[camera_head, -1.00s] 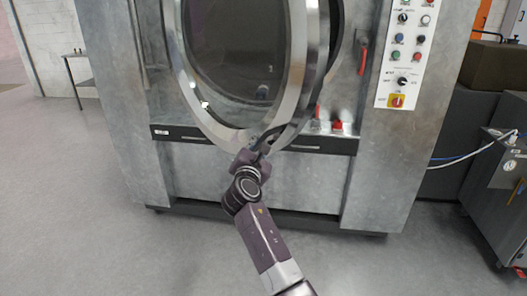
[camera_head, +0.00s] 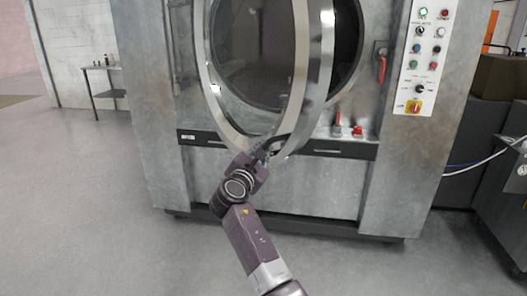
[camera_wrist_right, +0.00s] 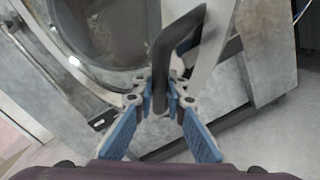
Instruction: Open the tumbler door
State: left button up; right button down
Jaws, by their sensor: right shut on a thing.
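The tumbler door (camera_head: 315,75) is a large round steel-rimmed glass door, swung partly open on the washer's front. A dark drum opening shows behind its right side. My right gripper (camera_head: 262,152) is at the door's lower edge. In the right wrist view my right gripper (camera_wrist_right: 160,98) has its blue fingers closed around the lower part of a dark curved door handle (camera_wrist_right: 165,55). My left gripper is in neither view.
The grey steel washer body (camera_head: 150,120) stands ahead. A control panel (camera_head: 424,58) with buttons is at its right, and a red-handled latch (camera_head: 381,66) is beside the opening. A small table (camera_head: 104,92) stands far left. The floor (camera_head: 90,210) at left is clear.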

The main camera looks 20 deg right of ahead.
jog(key=shift+d, duration=0.1)
jog(key=c, duration=1.9)
grip_release()
jog(key=shift+c, duration=0.2)
